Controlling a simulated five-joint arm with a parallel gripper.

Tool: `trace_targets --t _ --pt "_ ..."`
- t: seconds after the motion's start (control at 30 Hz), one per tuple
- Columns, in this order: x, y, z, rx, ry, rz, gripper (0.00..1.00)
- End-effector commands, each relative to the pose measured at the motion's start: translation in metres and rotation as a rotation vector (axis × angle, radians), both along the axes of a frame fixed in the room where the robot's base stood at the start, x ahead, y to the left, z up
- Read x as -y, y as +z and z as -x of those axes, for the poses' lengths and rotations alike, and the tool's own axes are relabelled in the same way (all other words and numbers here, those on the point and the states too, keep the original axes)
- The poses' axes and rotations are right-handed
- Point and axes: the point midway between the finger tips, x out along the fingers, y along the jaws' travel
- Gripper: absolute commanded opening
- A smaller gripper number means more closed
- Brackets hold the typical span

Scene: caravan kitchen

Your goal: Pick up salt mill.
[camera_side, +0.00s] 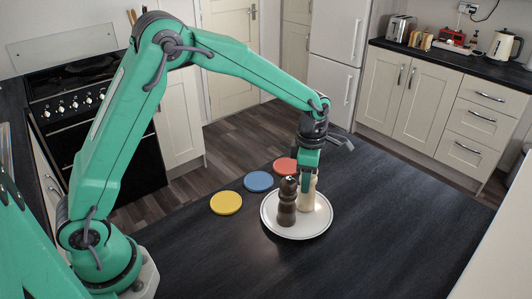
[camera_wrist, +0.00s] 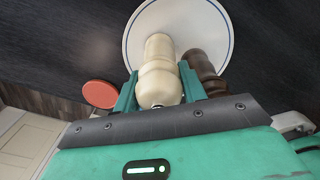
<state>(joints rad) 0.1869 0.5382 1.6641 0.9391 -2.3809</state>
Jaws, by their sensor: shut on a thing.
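The salt mill (camera_side: 308,199) is a cream turned mill on the right part of a white plate (camera_side: 300,234). It also shows pale and close up in the wrist view (camera_wrist: 158,70). My gripper (camera_side: 308,172) comes down from above and is shut on the salt mill near its top, one finger on each side (camera_wrist: 157,90). The dark brown pepper mill (camera_side: 287,203) stands upright just left of it in the side view; in the wrist view (camera_wrist: 209,75) it is right, close to a finger. I cannot tell whether the salt mill's base touches the plate.
A red coaster (camera_side: 284,165), a blue coaster (camera_side: 258,181) and a yellow coaster (camera_side: 226,203) lie in a row left of and behind the plate. The dark tabletop (camera_side: 400,225) is clear to the right and in front.

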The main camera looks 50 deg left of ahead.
Motion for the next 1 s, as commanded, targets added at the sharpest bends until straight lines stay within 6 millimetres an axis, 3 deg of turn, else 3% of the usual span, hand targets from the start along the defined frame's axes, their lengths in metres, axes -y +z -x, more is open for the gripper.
trace_targets --t 0.27,0.7,1.0 --pt "0.000 0.035 -0.001 0.006 0.000 0.001 0.00" --pt "0.058 0.080 0.051 0.003 -0.004 0.000 0.00" --pt "0.082 0.100 0.073 0.002 -0.001 0.001 0.00"
